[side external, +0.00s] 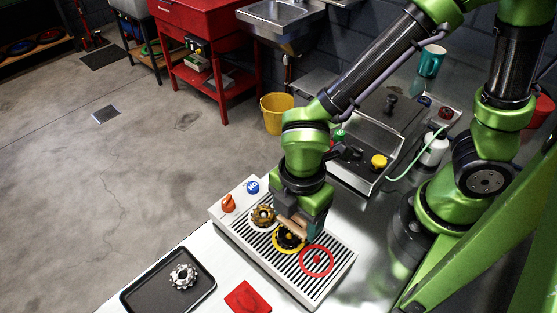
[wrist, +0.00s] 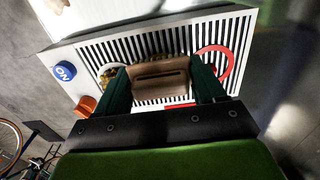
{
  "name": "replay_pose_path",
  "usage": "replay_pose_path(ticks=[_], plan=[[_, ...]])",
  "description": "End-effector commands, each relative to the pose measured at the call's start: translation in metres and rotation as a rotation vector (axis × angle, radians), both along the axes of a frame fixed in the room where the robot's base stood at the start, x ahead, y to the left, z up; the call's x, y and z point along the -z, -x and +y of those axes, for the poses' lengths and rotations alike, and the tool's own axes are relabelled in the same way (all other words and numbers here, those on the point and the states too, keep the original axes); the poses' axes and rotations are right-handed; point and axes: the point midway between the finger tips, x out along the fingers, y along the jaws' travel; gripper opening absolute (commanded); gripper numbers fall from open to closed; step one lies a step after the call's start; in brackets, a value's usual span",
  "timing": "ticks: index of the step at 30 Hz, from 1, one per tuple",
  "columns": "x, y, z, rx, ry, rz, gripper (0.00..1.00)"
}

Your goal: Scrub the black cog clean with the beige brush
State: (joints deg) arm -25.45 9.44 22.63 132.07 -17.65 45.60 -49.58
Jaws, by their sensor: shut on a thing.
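The black cog (side external: 289,240) lies in a yellow ring on the slatted washing tray (side external: 333,284). My gripper (side external: 301,222) is right above it, pointing down. It is shut on the beige brush (side external: 288,228), whose edge shows just over the cog. In the wrist view the brush (wrist: 160,78) sits between the two green fingers (wrist: 160,88). The brush hides the black cog in the wrist view, and I cannot tell whether the bristles touch it.
A brownish cog (side external: 263,215) sits left of the black cog on the tray. A red ring (side external: 316,261) lies to its right. A blue ON button (side external: 252,187) and an orange knob (side external: 228,203) are at the tray's left end. A silver cog (side external: 183,276) rests on a dark pan (side external: 150,290). A red cloth (side external: 246,299) lies in front.

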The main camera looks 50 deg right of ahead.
Motion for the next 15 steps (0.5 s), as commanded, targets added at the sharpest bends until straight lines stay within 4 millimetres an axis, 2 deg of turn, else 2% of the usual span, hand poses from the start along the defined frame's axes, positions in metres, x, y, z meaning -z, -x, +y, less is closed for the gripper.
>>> replay_pose_path(ticks=[10, 15], plan=[[0.0001, -0.0001, 0.0007, -0.001, 0.000, 0.000, 0.34], [0.0003, 0.0001, 0.0082, -0.002, -0.001, 0.000, 0.34]])
